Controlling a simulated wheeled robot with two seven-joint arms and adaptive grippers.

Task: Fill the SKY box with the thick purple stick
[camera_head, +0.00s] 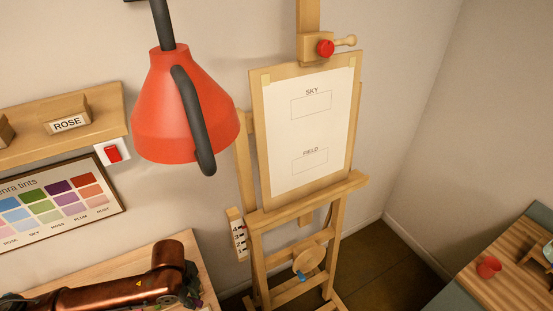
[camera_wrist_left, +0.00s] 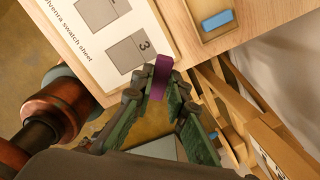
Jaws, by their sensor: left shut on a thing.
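The SKY box (camera_head: 311,104) is an empty outlined rectangle on the white sheet (camera_head: 285,130), which is held on a board on the easel. The FIELD box (camera_head: 310,160) below it is also empty. In the left wrist view, a thick purple stick (camera_wrist_left: 161,75) stands between the tips of my left gripper (camera_wrist_left: 163,96), which is shut on it. Behind it are the table edge and a swatch sheet. My right gripper is in neither view.
A red lamp (camera_head: 185,110) hangs left of the board. A wall shelf (camera_head: 60,135) has a ROSE block (camera_head: 68,120). A tint chart (camera_head: 60,205) hangs below. In the wrist view, the swatch sheet (camera_wrist_left: 95,45) and a tray with a blue stick (camera_wrist_left: 217,20) lie on the table.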

